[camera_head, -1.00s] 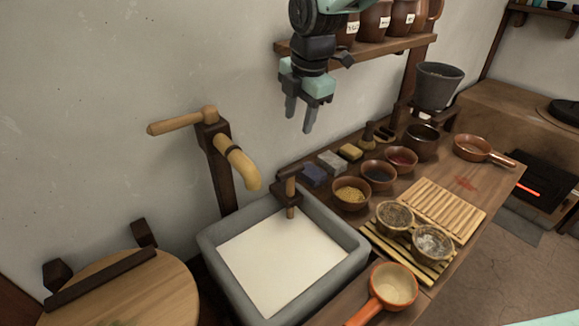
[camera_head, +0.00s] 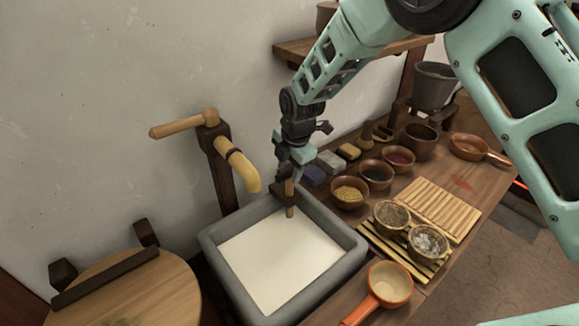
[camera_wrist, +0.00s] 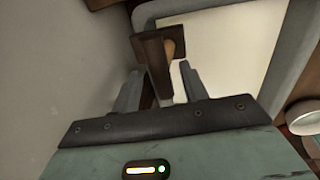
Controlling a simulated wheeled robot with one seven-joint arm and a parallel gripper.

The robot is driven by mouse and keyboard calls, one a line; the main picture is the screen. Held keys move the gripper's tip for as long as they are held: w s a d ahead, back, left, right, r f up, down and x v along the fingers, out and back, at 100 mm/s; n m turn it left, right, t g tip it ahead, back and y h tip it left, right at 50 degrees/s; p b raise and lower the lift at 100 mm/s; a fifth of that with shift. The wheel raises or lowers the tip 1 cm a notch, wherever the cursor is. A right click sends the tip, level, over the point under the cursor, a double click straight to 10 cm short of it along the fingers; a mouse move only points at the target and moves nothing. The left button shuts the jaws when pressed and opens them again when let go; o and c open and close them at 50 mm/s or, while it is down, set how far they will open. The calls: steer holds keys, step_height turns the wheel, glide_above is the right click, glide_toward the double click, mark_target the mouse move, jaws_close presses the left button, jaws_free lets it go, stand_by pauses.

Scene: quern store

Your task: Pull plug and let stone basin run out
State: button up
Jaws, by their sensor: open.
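The grey stone basin (camera_head: 345,245) holds a flat, whitish surface (camera_head: 285,258), which also shows in the wrist view (camera_wrist: 225,45). A wooden plug stem (camera_head: 289,200) stands upright at the basin's back edge, passing through a dark wooden bracket (camera_head: 281,192); its lower end meets the whitish surface. In the wrist view the dark wooden piece (camera_wrist: 158,55) lies ahead of and between my fingers. My gripper (camera_head: 288,173) is open, pointing down at the stem's top, its fingers (camera_wrist: 160,88) to either side. Whether they touch the wood I cannot tell.
A wooden spout with a handle (camera_head: 238,165) rises left of the basin. Bowls, including one of yellow grain (camera_head: 349,191), and blocks (camera_head: 330,160) crowd the counter to the right. A ladle (camera_head: 388,284) lies near the basin's right side. A round wooden lid (camera_head: 130,290) is at lower left.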

steer(key=shift+f, duration=0.15)
jaws_close()
step_height(320, 180, up, 4)
steer(key=shift+r+p, duration=0.15)
steer(key=shift+p, duration=0.75)
steer(key=shift+w, duration=0.1)
steer(key=shift+a, duration=0.1)
jaws_free()
